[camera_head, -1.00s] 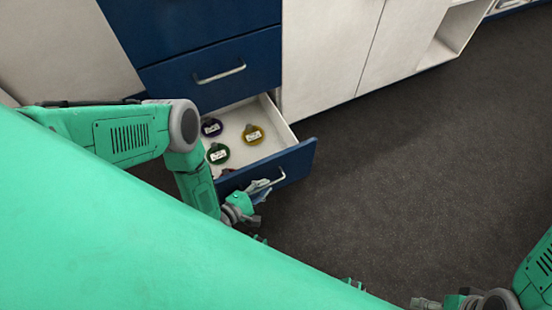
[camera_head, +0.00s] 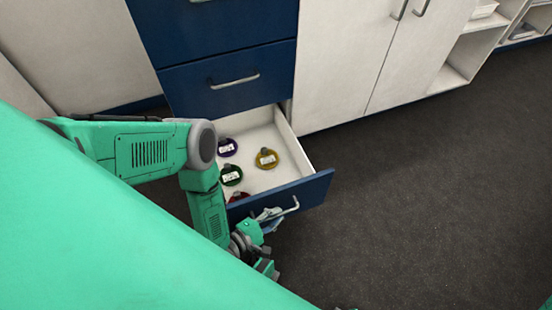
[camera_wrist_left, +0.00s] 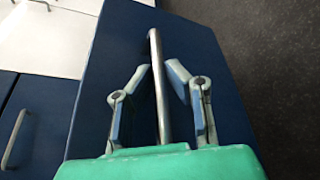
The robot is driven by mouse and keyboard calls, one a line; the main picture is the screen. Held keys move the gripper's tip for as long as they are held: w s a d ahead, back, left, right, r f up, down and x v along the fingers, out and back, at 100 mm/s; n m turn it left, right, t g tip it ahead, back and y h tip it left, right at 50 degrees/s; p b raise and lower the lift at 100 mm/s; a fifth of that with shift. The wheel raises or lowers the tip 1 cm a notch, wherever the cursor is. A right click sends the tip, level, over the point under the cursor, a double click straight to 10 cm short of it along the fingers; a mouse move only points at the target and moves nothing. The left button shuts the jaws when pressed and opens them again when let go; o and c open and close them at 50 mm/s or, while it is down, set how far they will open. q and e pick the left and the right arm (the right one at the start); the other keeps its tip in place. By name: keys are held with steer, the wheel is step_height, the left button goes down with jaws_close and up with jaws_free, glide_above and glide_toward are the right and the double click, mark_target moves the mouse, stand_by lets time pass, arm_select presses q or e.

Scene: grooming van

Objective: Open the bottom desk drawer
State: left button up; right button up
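The bottom desk drawer (camera_head: 310,190) has a dark blue front and a white inside, and it stands well out from the blue desk. Its metal bar handle (camera_head: 290,207) is on the front. My left gripper (camera_head: 268,216) is at this handle. In the left wrist view the handle (camera_wrist_left: 155,45) runs between the two fingers of my left gripper (camera_wrist_left: 157,70); their tips lean in close on both sides of the bar. Exact contact is hard to see. My right gripper is out of view.
A purple item (camera_head: 227,147), a green one (camera_head: 231,175), a yellow one (camera_head: 266,158) and a partly hidden red one lie in the drawer. The closed drawer above (camera_head: 250,65) has its own handle. White cabinets (camera_head: 345,60) stand right. The dark floor (camera_head: 420,200) is clear.

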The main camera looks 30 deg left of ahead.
arm_select(q)
steer(key=o, duration=0.3)
steer(key=shift+s+f, duration=0.15)
steer(key=shift+s, duration=0.05)
steer(key=shift+d, duration=0.15)
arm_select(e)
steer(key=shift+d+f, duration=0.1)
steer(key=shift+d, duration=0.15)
arm_select(q)
steer(key=v, duration=0.7)
steer(key=shift+s, duration=0.15)
